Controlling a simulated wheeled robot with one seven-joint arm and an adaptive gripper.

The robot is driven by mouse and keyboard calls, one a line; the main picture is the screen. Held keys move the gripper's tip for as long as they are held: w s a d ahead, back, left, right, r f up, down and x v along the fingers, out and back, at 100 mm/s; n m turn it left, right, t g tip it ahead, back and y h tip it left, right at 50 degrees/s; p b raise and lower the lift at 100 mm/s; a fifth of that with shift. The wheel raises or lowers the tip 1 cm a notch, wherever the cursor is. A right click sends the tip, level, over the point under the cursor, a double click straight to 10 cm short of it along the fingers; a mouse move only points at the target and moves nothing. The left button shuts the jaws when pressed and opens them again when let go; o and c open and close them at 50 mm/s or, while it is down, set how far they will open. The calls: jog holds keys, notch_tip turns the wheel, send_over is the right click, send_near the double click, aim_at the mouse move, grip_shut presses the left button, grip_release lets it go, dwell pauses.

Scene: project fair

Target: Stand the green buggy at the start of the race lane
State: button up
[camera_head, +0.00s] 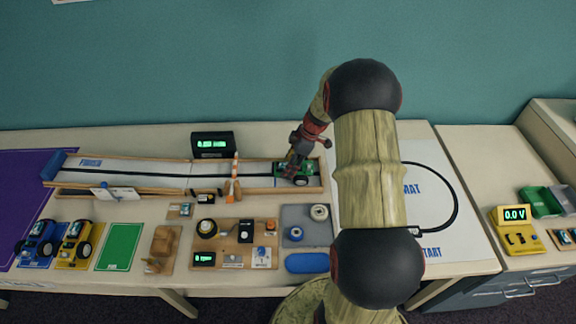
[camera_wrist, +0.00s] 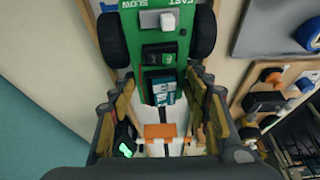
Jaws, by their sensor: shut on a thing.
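The green buggy (camera_head: 296,169) is at the right end of the race lane (camera_head: 225,170), upright, with its wheels at or very near the lane surface. I cannot tell whether they touch it. My gripper (camera_head: 291,172) reaches down from above and is shut on the buggy. In the wrist view, the fingers of my gripper (camera_wrist: 166,88) flank the narrow body of the green buggy (camera_wrist: 150,60), whose black wheels and FAST/SLOW switch show. The lane has wooden side rails, a black centre line and blue lettering at its left end.
An orange-and-white gate (camera_head: 234,180) stands across the lane left of the buggy. A timer display (camera_head: 212,144) stands behind it. Blue (camera_head: 38,240) and yellow (camera_head: 76,242) buggies, a green card (camera_head: 120,246) and a parts board (camera_head: 236,228) are in front. A mat (camera_head: 440,205) lies to the right.

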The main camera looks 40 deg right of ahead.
jog(key=shift+s+d+f+b, duration=0.1)
jog(key=shift+f+b, duration=0.25)
jog(key=shift+b, duration=0.1)
jog(key=shift+c, duration=0.2)
jog(key=o, duration=1.5)
jog(key=shift+r, duration=0.1)
jog(key=shift+o, duration=0.2)
jog(key=v, duration=1.2)
